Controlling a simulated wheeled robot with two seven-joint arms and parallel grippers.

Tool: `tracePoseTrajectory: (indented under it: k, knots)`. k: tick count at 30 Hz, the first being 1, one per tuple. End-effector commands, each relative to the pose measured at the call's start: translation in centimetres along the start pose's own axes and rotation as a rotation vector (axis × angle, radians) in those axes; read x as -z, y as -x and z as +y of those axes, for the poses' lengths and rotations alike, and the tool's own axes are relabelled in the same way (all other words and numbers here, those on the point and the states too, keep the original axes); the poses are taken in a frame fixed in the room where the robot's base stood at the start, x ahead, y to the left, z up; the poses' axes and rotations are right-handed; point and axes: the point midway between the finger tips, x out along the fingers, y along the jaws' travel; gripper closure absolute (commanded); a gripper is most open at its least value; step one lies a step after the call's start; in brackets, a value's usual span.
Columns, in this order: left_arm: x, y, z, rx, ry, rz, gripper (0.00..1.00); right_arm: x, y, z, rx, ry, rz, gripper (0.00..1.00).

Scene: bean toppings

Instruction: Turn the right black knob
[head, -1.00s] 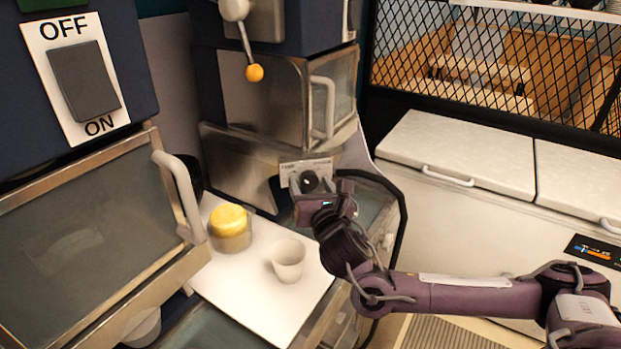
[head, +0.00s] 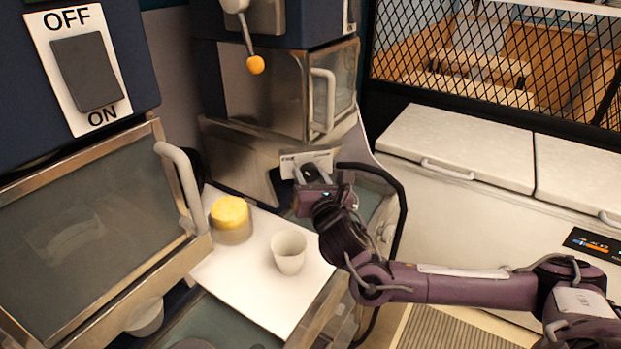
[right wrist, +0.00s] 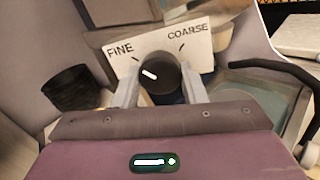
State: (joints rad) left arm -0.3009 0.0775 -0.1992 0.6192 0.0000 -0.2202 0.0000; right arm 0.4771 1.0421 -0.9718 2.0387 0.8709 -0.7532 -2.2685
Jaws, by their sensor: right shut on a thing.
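The black knob (right wrist: 158,75) sits on a white plate (right wrist: 190,42) marked FINE and COARSE in the right wrist view. Its white pointer mark is tilted toward the FINE side. My right gripper (right wrist: 158,90) has a finger on each side of the knob and is shut on it. In the head view my right gripper (head: 312,180) reaches the front of the rear machine, where it partly covers the knob and the plate (head: 318,160). My left gripper is not in view.
A white board (head: 245,285) holds a yellow-topped jar (head: 231,218) and a pale cup (head: 289,252), left of my right arm. An OFF/ON switch (head: 87,72) and a handled glass door (head: 90,225) are at left. A dark cup (right wrist: 75,87) stands left of the knob.

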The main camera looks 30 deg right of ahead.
Motion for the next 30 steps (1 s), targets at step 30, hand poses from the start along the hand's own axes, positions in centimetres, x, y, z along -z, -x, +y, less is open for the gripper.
tracePoseTrajectory:
  k: [30]
  knots:
    - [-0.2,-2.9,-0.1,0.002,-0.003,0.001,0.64,0.1,0.0,0.2,-0.004,-0.878,-0.045,0.84]
